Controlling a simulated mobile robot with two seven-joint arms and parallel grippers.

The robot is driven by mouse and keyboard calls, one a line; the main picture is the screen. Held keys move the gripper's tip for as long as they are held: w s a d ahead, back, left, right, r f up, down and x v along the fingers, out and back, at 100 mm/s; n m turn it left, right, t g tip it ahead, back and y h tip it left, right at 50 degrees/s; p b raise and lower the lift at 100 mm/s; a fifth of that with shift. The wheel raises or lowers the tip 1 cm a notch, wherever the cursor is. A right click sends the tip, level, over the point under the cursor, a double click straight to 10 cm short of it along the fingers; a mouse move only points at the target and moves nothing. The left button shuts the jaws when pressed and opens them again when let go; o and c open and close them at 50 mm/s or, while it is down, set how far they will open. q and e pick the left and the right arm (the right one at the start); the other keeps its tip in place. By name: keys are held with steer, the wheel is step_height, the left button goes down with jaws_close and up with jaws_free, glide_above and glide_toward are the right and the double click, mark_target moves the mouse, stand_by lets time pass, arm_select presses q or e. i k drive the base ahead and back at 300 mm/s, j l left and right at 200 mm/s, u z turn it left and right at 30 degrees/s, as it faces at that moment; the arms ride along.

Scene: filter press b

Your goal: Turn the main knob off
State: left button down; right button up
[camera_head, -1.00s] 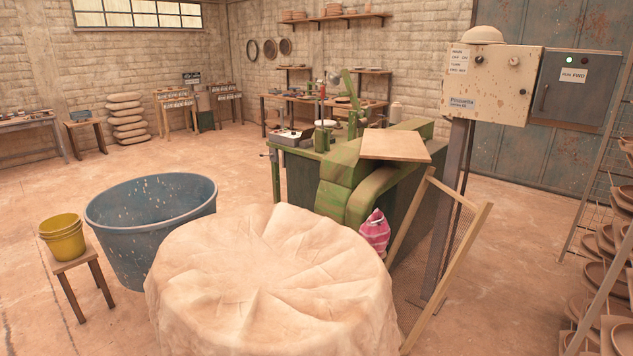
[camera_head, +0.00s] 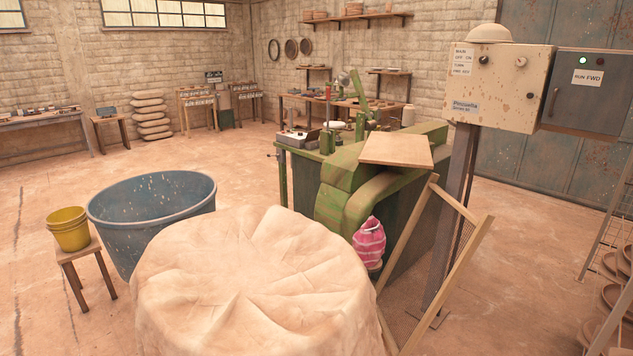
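A cream, paint-chipped control box (camera_head: 499,86) stands on a metal post at the right, with a pale dome-shaped thing on top. A label (camera_head: 463,62) at its upper left reads "MAIN OFF ON" and has a few more small lines. A small black knob (camera_head: 484,60) sits just right of that label; which way it points is too small to tell. A pale round fitting (camera_head: 520,62) is further right on the same face. Neither of my grippers is in view.
A cloth-covered round table (camera_head: 255,290) fills the front middle. A blue tub (camera_head: 150,225) and a yellow bucket (camera_head: 69,229) on a stool stand left. A green machine (camera_head: 385,180) and a leaning wooden-framed screen (camera_head: 463,270) stand before the post.

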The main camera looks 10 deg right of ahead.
mark_target(484, 59)
steer(key=i+l+u, duration=0.1)
steer(key=l, duration=0.3)
steer(key=i+l, duration=0.1)
steer(key=l, duration=0.35)
steer(key=i+l+u, duration=0.1)
steer(key=l, duration=0.2)
steer(key=i+l, duration=0.2)
steer(key=i+l+u, duration=0.15)
steer(key=l, duration=0.3)
steer(key=i+l, duration=0.1)
steer(key=l, duration=0.2)
steer(key=i+l+u, duration=0.15)
steer(key=l, duration=0.2)
